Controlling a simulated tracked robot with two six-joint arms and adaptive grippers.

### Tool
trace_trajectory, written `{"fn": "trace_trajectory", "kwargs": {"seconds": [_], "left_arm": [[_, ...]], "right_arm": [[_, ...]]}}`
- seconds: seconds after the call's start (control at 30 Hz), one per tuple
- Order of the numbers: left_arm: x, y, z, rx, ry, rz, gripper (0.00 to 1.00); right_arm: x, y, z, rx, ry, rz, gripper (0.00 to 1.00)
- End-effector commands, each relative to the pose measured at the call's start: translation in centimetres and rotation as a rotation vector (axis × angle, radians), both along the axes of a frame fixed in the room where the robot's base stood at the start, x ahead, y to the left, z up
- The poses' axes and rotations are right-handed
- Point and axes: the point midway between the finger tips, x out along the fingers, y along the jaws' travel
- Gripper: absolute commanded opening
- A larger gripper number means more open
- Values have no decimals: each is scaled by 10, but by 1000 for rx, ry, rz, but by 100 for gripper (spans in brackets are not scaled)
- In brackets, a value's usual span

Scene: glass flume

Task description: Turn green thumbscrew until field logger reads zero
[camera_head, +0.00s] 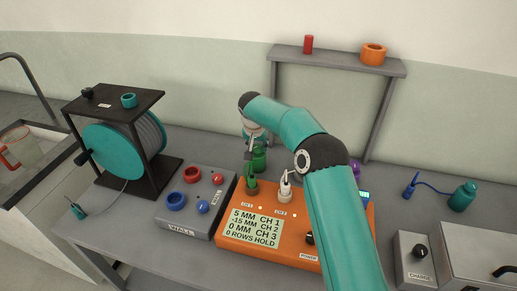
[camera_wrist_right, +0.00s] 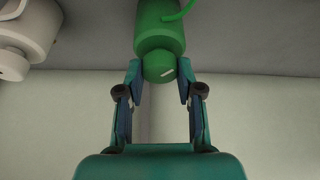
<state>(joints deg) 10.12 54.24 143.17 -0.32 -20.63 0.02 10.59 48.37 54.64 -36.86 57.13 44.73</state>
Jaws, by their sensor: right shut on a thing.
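The orange field logger (camera_head: 268,257) stands on the bench. Its screen (camera_head: 254,228) reads 5 MM CH 1, -15 MM CH 2, 0 MM CH 3 and 0 ROWS HOLD. A green cylinder (camera_head: 259,157) stands behind it; in the right wrist view it shows as a green body (camera_wrist_right: 158,32) with a narrower green thumbscrew (camera_wrist_right: 159,67) bearing a white mark. My right gripper (camera_head: 256,140) reaches down behind the logger. Its fingertips (camera_wrist_right: 160,76) close on both sides of the thumbscrew. My arm hides part of the logger's right side. My left gripper is out of view.
A grey box (camera_head: 198,222) with red and blue rings and a cable reel (camera_head: 115,150) stand left. A grey shelf frame (camera_head: 340,61) stands behind. A white cylinder (camera_wrist_right: 30,30) is beside the green one in the wrist view.

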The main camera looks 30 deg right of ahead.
Motion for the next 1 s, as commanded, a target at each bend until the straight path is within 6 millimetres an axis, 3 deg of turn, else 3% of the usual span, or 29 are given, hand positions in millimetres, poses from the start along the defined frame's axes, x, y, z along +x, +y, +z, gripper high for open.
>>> {"fn": "trace_trajectory", "kwargs": {"seconds": [0.3, 0.73, 0.77, 0.9, 1.0], "left_arm": [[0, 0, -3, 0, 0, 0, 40], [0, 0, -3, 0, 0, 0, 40], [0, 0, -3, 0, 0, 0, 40], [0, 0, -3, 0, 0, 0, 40], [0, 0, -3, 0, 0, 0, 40]], "right_arm": [[1, 2, 1, 2, -2, -99, 1], [2, 3, 1, 4, -2, -107, 1], [2, 3, 1, 4, -2, -107, 41], [2, 3, 0, 3, -2, -107, 61], [1, 2, 0, 2, -1, -107, 61]]}}
